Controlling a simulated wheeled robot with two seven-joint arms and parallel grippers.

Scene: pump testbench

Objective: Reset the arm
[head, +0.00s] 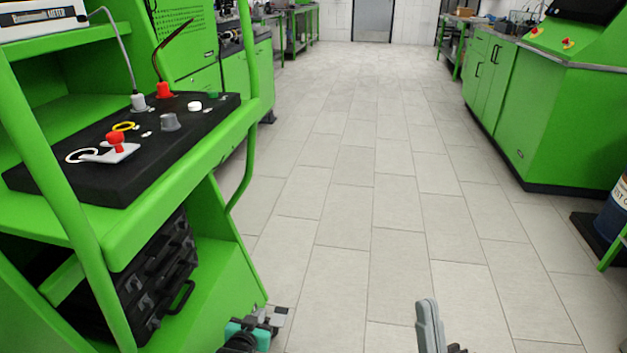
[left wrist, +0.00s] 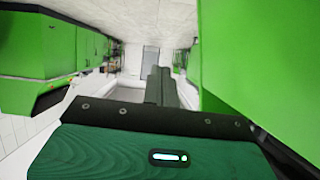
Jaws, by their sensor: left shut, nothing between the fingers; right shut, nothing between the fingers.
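My left gripper (head: 276,317) shows at the bottom of the head view, low beside the green bench frame and over the tiled floor. It is shut and empty; in the left wrist view its grey fingers (left wrist: 159,86) are together and point down the aisle. My right gripper (head: 430,322) is at the bottom edge of the head view, right of centre, over bare floor. It is shut and empty, with its lower part cut off by the frame. Both grippers are apart from any object.
The green bench (head: 190,150) on the left holds a black control panel (head: 75,165) with knobs and a red lever. Black cases (head: 160,285) lie on its lower shelf. A green cabinet (head: 545,115) and a blue barrel (head: 617,212) stand right. The floor between is clear.

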